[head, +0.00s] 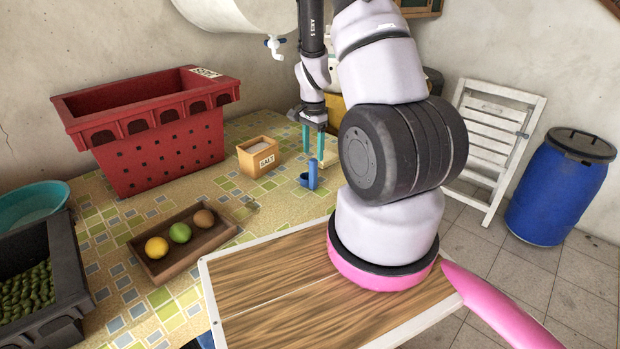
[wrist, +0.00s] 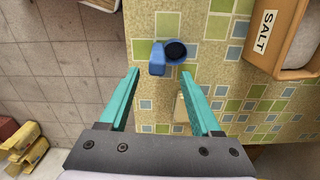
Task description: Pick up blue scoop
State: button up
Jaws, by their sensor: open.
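The blue scoop (head: 309,177) stands on the tiled table with its handle up and its round cup to the left, in the head view. In the wrist view the scoop (wrist: 170,52) lies beyond the fingertips, between their lines, with the dark inside of its cup visible. My gripper (head: 313,152) is open and empty, with teal fingers pointing down above and around the scoop's handle in the head view. Its two fingers also show apart in the wrist view (wrist: 160,72). I cannot tell whether either finger touches the scoop.
A salt box (head: 257,156) stands left of the scoop. A wooden tray (head: 160,270) with fruit sits nearer. A dark crate (head: 65,265) of olives is at left. The table edge lies left of the scoop in the wrist view.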

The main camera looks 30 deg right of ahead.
aim_at(313, 169)
jog(key=f, duration=0.7)
jog(key=shift+s+f, duration=0.2)
jog(key=shift+f, duration=0.05)
grip_shut()
